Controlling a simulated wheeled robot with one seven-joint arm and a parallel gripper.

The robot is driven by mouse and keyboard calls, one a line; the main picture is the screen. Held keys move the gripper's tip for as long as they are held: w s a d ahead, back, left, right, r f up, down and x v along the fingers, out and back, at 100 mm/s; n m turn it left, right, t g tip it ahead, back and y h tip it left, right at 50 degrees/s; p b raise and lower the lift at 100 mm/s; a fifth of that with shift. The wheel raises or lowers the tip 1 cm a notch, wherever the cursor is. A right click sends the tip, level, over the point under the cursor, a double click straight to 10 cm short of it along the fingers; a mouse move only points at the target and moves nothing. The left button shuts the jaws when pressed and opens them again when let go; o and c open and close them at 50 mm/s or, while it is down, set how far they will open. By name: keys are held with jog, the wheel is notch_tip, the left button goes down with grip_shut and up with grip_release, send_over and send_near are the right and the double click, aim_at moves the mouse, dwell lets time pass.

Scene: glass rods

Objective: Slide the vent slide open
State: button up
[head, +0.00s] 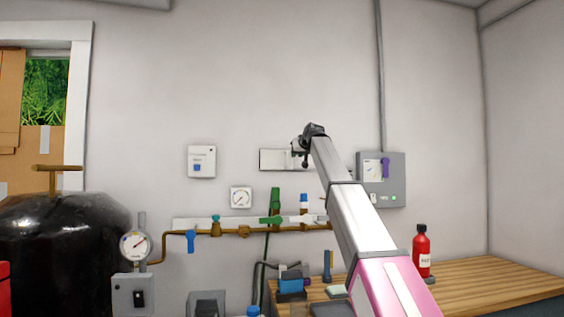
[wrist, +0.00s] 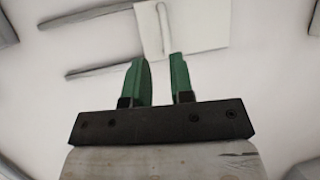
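The vent slide is a pale flat plate (wrist: 200,26) on the wall, with a thin upright handle (wrist: 162,30) on its face in the wrist view. In the head view the vent (head: 276,159) is a wide pale panel with dark edges, its right end hidden by my arm. My gripper (wrist: 158,62) has two green fingers, spread apart with nothing between them. The fingertips lie just below the handle in the picture; I cannot tell how far they are from the plate. In the head view my gripper (head: 301,148) is in front of the vent's right part.
Dark-edged rails (wrist: 95,70) run left of the plate. A grey control box (head: 395,180) is right of my arm, and a white switch box (head: 201,161) is left of the vent. Pipes with valves (head: 245,231) run below. A red bottle (head: 421,252) stands on the wooden bench (head: 490,280).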

aim_at(287, 159)
jog(key=x, duration=0.3)
jog(key=r+x, duration=0.1)
jog(key=x, duration=0.6)
jog(key=shift+w+a+r, duration=0.15)
jog(key=shift+w+a, duration=0.3)
jog(key=shift+a, duration=0.1)
grip_shut()
